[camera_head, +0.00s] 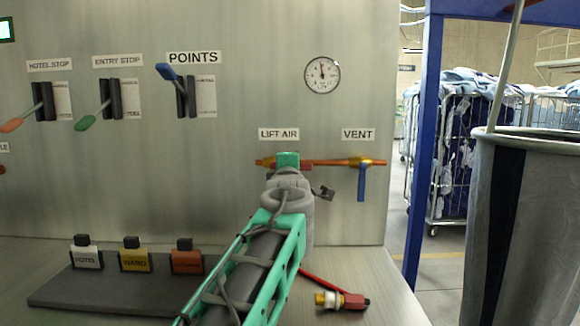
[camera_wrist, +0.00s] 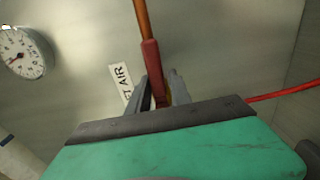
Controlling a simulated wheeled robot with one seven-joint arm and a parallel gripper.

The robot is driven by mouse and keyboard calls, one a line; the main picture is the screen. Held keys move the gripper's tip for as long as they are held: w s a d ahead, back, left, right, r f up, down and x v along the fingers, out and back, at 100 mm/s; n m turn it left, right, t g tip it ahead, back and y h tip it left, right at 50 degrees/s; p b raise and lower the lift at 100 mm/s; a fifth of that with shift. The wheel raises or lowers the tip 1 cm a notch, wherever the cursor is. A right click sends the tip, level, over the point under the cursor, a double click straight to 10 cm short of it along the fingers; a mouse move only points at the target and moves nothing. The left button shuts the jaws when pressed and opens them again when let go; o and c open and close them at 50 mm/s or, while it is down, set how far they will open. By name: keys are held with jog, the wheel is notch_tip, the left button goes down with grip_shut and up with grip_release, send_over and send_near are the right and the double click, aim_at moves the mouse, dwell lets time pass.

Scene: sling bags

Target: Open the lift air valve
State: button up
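The LIFT AIR label (camera_head: 279,134) is on the grey panel, above an orange-copper pipe (camera_head: 333,162). My gripper (camera_head: 288,164) is at the pipe just below this label, and its body hides most of the lift air valve in the head view. In the wrist view, a red valve part (camera_wrist: 153,72) in line with the copper pipe (camera_wrist: 142,18) runs between the two grey fingers of my gripper (camera_wrist: 160,88). The fingers straddle it closely. Whether they press on it is unclear, and the lever's exact angle is hard to tell.
The VENT valve's blue lever (camera_head: 361,182) hangs down to the right on the pipe. A round gauge (camera_head: 322,75) is above. A red hose with a fitting (camera_head: 342,300) lies on the counter. Three tagged blocks stand on a dark base (camera_head: 110,292) at left. A blue post (camera_head: 424,150) is at right.

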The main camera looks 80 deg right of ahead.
jog(key=shift+o, duration=1.4)
jog(key=shift+r, duration=0.1)
jog(key=shift+s, duration=0.1)
jog(key=shift+r, duration=0.1)
jog(key=s+a, duration=0.1)
jog(key=a, duration=0.6)
jog(key=shift+a+b, duration=0.3)
jog(key=shift+a, duration=0.05)
jog(key=shift+s, duration=0.15)
